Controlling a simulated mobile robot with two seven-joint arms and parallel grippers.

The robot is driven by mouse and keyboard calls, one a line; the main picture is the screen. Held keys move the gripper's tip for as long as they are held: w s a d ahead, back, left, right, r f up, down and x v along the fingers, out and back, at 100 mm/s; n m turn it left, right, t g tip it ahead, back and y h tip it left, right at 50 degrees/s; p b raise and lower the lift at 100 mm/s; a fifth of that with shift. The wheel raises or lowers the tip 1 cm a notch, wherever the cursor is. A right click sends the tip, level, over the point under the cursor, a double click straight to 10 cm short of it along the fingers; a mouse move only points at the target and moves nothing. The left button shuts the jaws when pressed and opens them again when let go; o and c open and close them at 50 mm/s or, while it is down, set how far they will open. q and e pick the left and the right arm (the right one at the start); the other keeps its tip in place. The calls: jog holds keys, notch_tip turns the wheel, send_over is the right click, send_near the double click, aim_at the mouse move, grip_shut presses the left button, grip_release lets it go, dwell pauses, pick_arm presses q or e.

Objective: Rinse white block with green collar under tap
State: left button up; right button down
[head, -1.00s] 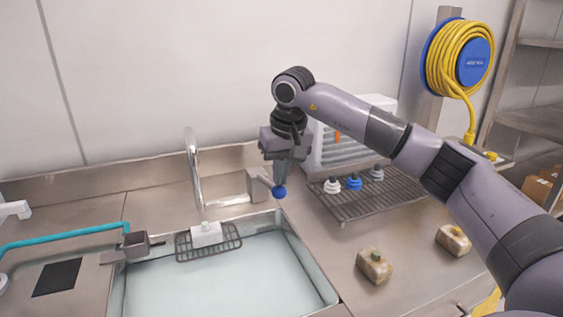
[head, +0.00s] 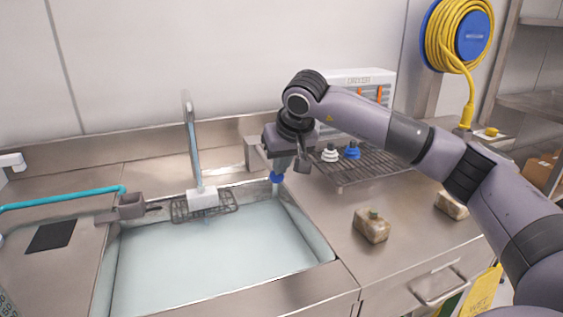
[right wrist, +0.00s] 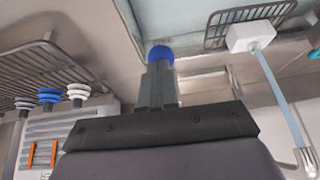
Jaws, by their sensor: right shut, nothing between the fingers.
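A white block (head: 203,199) sits on a wire rack (head: 222,209) at the sink's back edge, under the tap (head: 190,135). A pale bluish stream reaches it from the tap; the block (right wrist: 248,36) and stream (right wrist: 283,95) also show in the right wrist view. I cannot make out a green collar on it. My right gripper (head: 283,168) is shut and empty, its tips at a blue knob (head: 276,178) by the sink's back right corner. The knob (right wrist: 160,54) is just past the fingertips in the wrist view; contact is unclear. My left gripper is out of view.
The sink (head: 325,248) holds pale water. Two tan-brown blocks, one (head: 371,226) with a green top, stand on the right counter. A drying rack (head: 385,165) behind them carries white and blue bellows cups (head: 352,151). A turquoise hose (head: 60,197) lies left.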

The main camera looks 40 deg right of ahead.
jog(key=shift+s+f, duration=0.15)
jog(key=shift+f, duration=0.55)
jog(key=shift+a+f, duration=0.1)
dwell(0.7)
dwell(0.8)
jog(key=w+d+p+v, duration=0.1)
jog(key=p+v, duration=0.2)
jog(key=v, duration=1.1)
jog(key=shift+s+a+r, duration=0.2)
jog(key=shift+a+r, duration=0.1)
jog(key=shift+r, duration=0.25)
